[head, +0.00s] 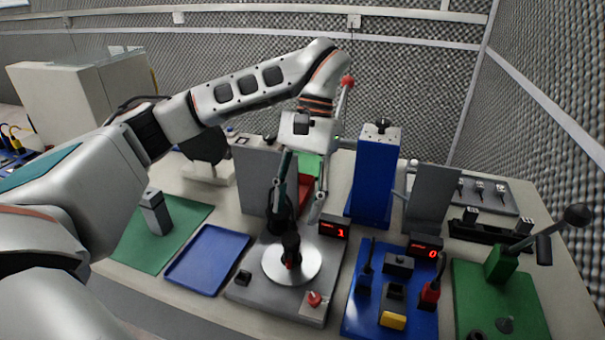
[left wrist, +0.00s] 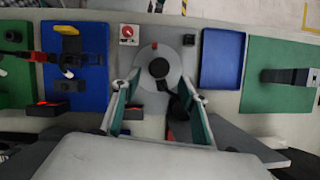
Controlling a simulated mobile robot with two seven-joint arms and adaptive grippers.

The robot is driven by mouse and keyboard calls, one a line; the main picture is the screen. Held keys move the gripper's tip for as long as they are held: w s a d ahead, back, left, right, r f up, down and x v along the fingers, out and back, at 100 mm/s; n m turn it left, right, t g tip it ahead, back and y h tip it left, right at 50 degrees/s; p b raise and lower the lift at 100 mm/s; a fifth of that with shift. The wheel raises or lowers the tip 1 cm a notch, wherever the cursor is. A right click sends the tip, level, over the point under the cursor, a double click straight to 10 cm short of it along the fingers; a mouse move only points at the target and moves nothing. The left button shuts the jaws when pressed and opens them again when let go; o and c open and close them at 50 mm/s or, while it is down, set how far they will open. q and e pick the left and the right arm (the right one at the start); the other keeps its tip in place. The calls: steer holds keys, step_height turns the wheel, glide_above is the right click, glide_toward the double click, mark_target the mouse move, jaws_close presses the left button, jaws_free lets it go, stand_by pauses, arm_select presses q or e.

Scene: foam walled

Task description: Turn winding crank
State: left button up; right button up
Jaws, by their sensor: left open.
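A silver disc (head: 291,268) with a dark upright knob (head: 291,243) sits on a grey base plate (head: 253,290); I take this to be the winding crank. In the left wrist view the disc (left wrist: 146,85) lies just beyond my fingers. My left gripper (head: 297,205) is open and points down, above and behind the disc. In the left wrist view its two fingers (left wrist: 160,92) are spread wide, with a dark part (left wrist: 181,102) of the station showing near the right finger. I cannot tell whether they touch. My right gripper is not in view.
A red button (head: 314,298) and a counter (head: 334,227) are on the same station. Right of it are a blue panel (head: 357,316), a tall blue box (head: 372,180) and a lever (head: 560,230) on a green mat. A blue tray (head: 207,260) lies to the left.

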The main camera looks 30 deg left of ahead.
arm_select(q)
steer(key=v, duration=0.6)
steer(key=shift+r, duration=0.25)
steer(key=shift+w, duration=0.1)
